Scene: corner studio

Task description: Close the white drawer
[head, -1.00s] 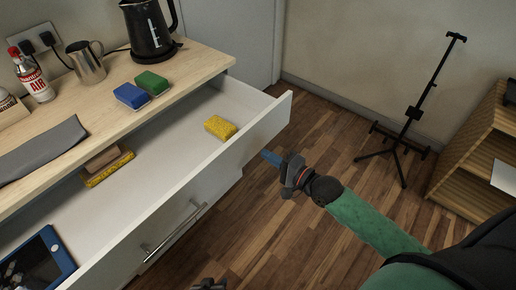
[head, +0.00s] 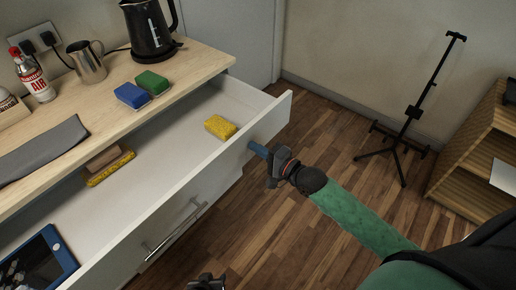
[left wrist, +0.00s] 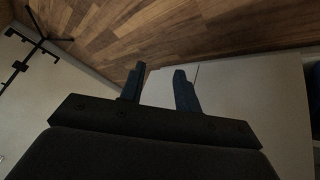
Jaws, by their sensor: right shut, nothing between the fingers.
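The white drawer (head: 188,199) stands pulled out below the wooden top, with a metal bar handle (head: 174,228) on its front. My right gripper (head: 255,147) is shut and empty. Its blue tips are at the drawer front near the far right end, touching or almost touching it. My left gripper (head: 207,283) is low at the bottom edge of the head view, in front of the drawer. In the left wrist view its two fingers (left wrist: 158,88) are apart with nothing between them, and a pale cabinet surface is beyond.
In the drawer are a yellow sponge (head: 220,127), a brown-and-yellow sponge (head: 110,168) and a blue-framed tablet (head: 62,258). A kettle (head: 150,28), jug (head: 88,62) and two sponges stand on the top. A black stand (head: 412,113) and wooden shelf (head: 470,170) are right; the floor between is clear.

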